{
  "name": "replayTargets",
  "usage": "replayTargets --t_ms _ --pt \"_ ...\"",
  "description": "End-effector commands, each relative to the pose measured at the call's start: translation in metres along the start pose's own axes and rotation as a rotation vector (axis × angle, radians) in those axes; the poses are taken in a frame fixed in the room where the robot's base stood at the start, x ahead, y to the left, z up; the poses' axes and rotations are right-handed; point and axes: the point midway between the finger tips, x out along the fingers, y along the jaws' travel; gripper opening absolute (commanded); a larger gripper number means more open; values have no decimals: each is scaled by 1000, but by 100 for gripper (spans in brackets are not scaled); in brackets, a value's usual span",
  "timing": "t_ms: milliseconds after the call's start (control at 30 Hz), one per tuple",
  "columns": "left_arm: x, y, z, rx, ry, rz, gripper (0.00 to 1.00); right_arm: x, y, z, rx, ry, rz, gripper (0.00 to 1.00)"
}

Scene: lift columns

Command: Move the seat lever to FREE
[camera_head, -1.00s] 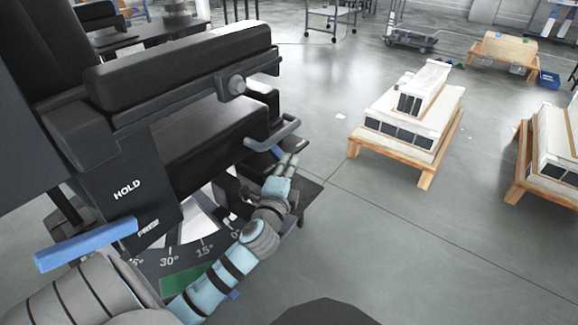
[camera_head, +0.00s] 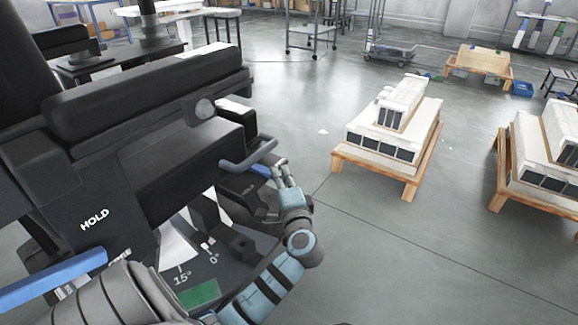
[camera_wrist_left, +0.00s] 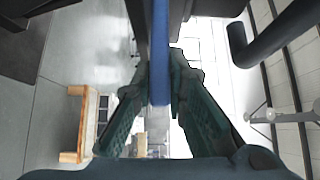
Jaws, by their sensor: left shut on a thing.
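A blue lever (camera_head: 262,170) sticks out beside the grey bar on the near right side of the black padded seat unit (camera_head: 150,100). My left gripper (camera_head: 284,174) is at its outer end. In the left wrist view the blue lever (camera_wrist_left: 159,50) runs between the fingers of my left gripper (camera_wrist_left: 160,95), which are shut on it. A small label by this lever is too small to read surely. A second blue lever (camera_head: 50,278) is at the lower left, under a large HOLD label (camera_head: 95,219); a lower label is partly hidden by my arm. My right gripper is not in view.
An angle scale (camera_head: 182,250) marked 0° and 15° sits below the seat unit, near a green patch (camera_head: 198,294). A grey bar handle (camera_head: 250,155) is close to my gripper. White models on wooden stands (camera_head: 390,145) are to the right. Open floor lies between.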

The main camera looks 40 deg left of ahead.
Motion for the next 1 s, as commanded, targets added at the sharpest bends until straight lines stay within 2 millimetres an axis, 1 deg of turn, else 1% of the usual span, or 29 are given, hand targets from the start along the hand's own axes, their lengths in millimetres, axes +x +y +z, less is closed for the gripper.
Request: replayTargets --t_ms 100,200,400,633,667,700,767,800,1000 --pt "1 2 0 0 -42 3 0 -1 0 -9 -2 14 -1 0" --pt "1 2 0 2 -63 2 0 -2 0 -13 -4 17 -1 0" --pt "1 1 -2 3 -75 2 0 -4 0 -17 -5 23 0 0" --pt "1 1 -3 3 -73 2 0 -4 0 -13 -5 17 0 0" --pt "1 1 -3 3 -73 2 15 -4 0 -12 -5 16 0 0" --pt "1 1 -3 3 -72 2 21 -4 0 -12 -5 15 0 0" --pt "1 1 -4 3 -72 2 31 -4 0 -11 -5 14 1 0" --pt "1 1 -4 3 -72 1 33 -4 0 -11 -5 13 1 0" --pt "1 1 -3 2 -71 1 33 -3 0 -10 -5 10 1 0"
